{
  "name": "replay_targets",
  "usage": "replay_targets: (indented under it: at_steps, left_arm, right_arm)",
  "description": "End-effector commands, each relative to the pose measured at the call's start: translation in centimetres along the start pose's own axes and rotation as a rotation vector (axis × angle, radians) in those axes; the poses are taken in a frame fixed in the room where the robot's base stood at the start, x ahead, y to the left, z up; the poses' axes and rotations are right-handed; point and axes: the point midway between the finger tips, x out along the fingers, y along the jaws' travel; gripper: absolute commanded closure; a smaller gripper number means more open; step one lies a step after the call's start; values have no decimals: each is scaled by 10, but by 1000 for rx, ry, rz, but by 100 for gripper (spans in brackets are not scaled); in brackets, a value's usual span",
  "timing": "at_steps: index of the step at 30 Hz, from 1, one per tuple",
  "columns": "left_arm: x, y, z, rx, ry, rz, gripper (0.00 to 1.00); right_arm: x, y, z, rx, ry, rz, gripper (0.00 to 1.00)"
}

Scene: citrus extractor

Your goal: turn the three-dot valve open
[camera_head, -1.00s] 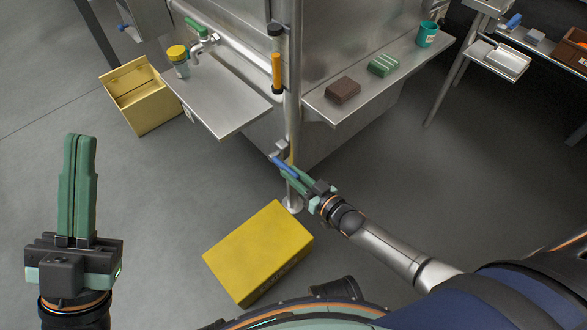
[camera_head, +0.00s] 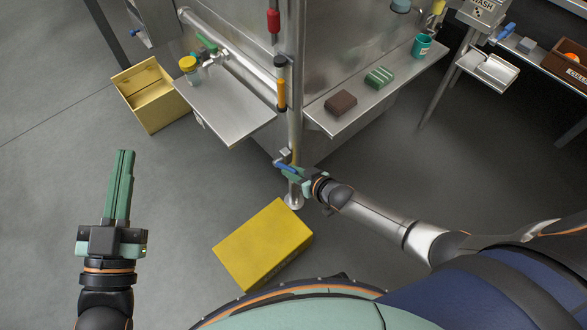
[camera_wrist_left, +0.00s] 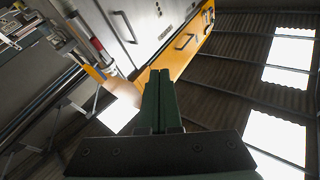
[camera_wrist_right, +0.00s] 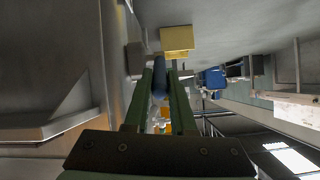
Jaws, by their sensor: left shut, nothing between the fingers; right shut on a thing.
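A valve with a blue lever handle (camera_head: 285,167) sits low on the upright steel pipe at the cabinet's corner. My right gripper (camera_head: 292,173) is at this handle. In the right wrist view the blue handle (camera_wrist_right: 159,78) stands between the fingers of the right gripper (camera_wrist_right: 165,80), which is shut on it. I cannot make out dots on this valve. My left gripper (camera_head: 123,155) is shut and empty, held out over the floor at the left. Its closed fingers also show in the left wrist view (camera_wrist_left: 160,85).
A yellow box (camera_head: 263,245) lies on the floor close to the pipe's foot. An open yellow bin (camera_head: 152,115) stands at the left. Steel shelves (camera_head: 225,110) with small items flank the pipe. A green-handled tap (camera_head: 207,45) is above the left shelf.

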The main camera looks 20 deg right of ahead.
Motion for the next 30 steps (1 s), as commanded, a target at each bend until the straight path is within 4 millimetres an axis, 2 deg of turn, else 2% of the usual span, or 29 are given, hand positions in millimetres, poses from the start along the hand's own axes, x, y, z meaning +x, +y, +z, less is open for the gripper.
replay_targets:
  at_steps: [3,6,12,19,30]
  left_arm:
    - [-5,4,34,-44,-150,0,100]
    - [-12,8,58,-74,-249,1,100]
    - [-25,15,90,-113,-383,6,100]
    - [-32,19,104,-130,-444,10,100]
    - [-33,20,106,-131,-450,10,100]
  right_arm:
    - [-1,-1,-5,-2,-30,6,100]
    - [-1,-1,-6,-1,-50,10,100]
    - [-1,-1,-7,-1,-77,16,100]
    - [0,-1,-7,0,-90,18,100]
    - [0,-1,-7,0,-91,18,100]
